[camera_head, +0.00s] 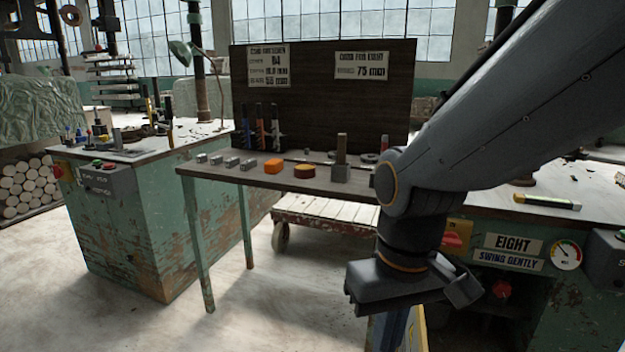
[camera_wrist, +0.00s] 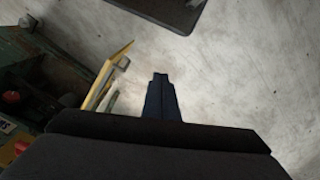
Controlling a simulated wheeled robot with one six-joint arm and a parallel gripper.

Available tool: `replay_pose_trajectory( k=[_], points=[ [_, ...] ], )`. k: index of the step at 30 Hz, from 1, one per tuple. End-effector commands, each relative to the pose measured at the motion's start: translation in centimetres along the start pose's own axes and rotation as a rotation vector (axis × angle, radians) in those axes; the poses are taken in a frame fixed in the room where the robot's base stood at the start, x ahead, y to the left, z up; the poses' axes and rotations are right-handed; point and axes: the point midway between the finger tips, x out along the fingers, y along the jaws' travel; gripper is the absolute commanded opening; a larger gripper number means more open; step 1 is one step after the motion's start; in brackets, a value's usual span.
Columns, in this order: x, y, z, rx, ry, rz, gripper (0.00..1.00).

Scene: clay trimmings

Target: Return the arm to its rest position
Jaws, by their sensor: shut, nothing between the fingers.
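My arm comes in from the upper right in the head view and bends down at its wrist. My gripper (camera_head: 391,330) points down at the front, in front of the right-hand bench and below the level of the table top. In the wrist view the gripper's fingers (camera_wrist: 161,80) are together with nothing between them, over the bare concrete floor. The arm hides part of the right bench and the right end of the narrow table.
A narrow table (camera_head: 225,174) holds small metal blocks, orange pieces and a wooden-handled tool, with a dark board (camera_head: 330,110) behind. A green bench (camera_head: 130,235) stands left. A right bench (camera_head: 595,205) carries a yellow-green tool (camera_head: 545,202). The front floor (camera_head: 270,310) is clear.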

Motion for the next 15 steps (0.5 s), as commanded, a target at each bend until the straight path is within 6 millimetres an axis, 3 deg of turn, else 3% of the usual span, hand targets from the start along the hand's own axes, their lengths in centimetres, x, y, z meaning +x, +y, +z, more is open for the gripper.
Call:
replay_pose_trajectory(
  k=[15],
  points=[
    [-7.4, 4.7, 1.3, 0.161, -0.004, 0.027, 0.00]
  ],
)
